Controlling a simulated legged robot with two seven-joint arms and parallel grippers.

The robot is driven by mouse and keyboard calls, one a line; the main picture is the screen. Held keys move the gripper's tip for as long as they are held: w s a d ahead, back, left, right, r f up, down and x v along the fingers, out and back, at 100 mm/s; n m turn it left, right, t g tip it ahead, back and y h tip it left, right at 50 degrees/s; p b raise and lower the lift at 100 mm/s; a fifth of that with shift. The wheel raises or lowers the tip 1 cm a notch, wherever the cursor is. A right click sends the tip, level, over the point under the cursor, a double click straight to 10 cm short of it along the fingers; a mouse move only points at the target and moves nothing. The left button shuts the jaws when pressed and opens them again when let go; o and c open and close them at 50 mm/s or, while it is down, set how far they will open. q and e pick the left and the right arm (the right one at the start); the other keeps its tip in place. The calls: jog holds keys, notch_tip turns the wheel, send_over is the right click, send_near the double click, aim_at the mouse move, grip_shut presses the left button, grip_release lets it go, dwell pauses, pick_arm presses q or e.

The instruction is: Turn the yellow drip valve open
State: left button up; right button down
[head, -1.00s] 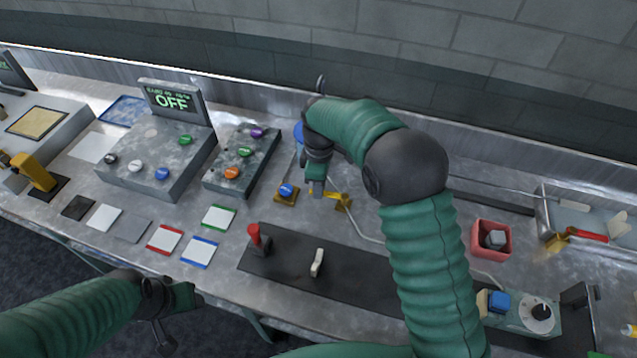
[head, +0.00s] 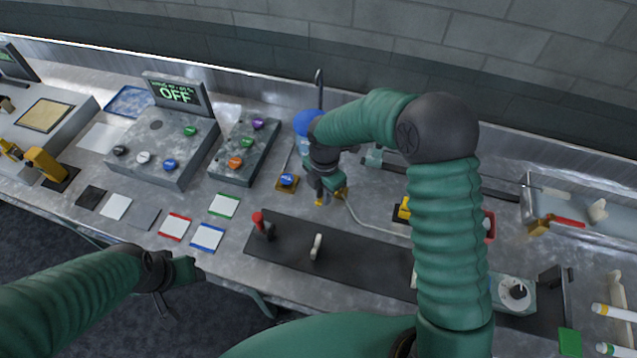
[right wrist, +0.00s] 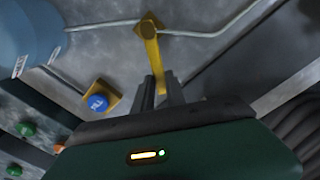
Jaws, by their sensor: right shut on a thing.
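The yellow drip valve (head: 342,191) sits on a thin pipe at the middle of the bench, mostly behind my right gripper in the head view. In the right wrist view its yellow body (right wrist: 149,24) is at the top, and its long handle (right wrist: 155,60) runs down between my fingers. My right gripper (right wrist: 161,90) is shut on the handle's end; in the head view the gripper (head: 325,194) points down at the valve. My left gripper (head: 178,272) hangs in front of the bench's near edge, away from the valve; its fingers are unclear.
A blue button (head: 287,180) on a yellow base is just left of the valve. A blue round vessel (head: 306,122) stands behind it. A dark panel (head: 285,243) with a red lever (head: 262,222) lies in front. A button box (head: 240,150) is to the left.

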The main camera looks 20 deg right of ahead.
jog(key=n+p, duration=0.1)
jog(key=s+d+n+p, duration=0.1)
jog(key=n+p, duration=0.1)
jog(key=shift+s+d+r, duration=0.2)
jog(key=shift+s+d, duration=0.05)
jog(key=shift+s, duration=0.05)
jog(key=shift+s+d+f+n+p, duration=0.15)
jog(key=shift+d+n+p, duration=0.1)
jog(key=shift+n+p, duration=0.35)
jog(key=shift+s+d+r+n+p, duration=0.1)
jog(key=shift+s+d+n+p, duration=0.2)
jog(key=shift+n, duration=0.4)
jog(key=shift+w, duration=0.15)
jog(key=shift+a, duration=0.1)
jog(key=c, duration=1.7)
grip_release()
jog(key=shift+o, duration=1.1)
jog(key=shift+w+f, duration=0.1)
jog(key=shift+o, duration=0.6)
jog(key=shift+f, duration=0.15)
